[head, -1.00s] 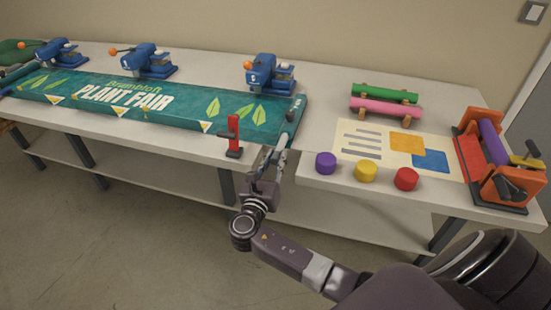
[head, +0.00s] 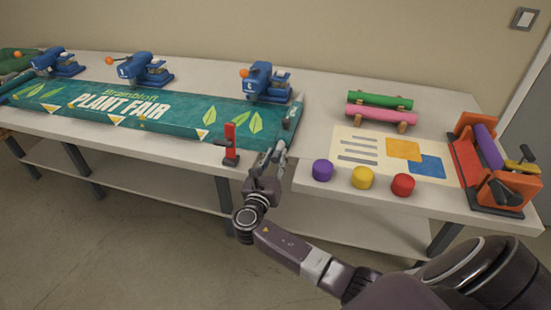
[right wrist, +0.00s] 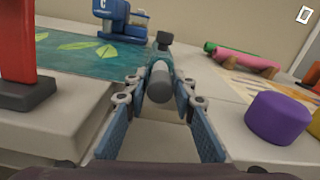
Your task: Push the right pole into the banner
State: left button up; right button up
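The green PLANT FAIR banner (head: 150,112) lies flat along the left table. The right pole shows in the right wrist view as a grey rod with a round near end (right wrist: 160,82), at the banner's right edge. A small dark knob (head: 292,123) stands by that edge. My right gripper (head: 276,149) is at the table's front edge, pointing at the pole. In the right wrist view its blue-padded fingers (right wrist: 160,105) stand apart, one on each side of the pole's end, with gaps showing. How far the pole sits inside the banner is hidden. My left gripper is out of view.
A red upright clamp (head: 230,143) stands just left of my right gripper. Purple (head: 322,170), yellow (head: 363,177) and red (head: 403,185) pucks line the right table's front. Blue presses (head: 266,84) stand behind the banner. An orange roller device (head: 488,160) is far right.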

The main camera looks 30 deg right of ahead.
jog(key=shift+o, duration=1.2)
jog(key=v, duration=1.2)
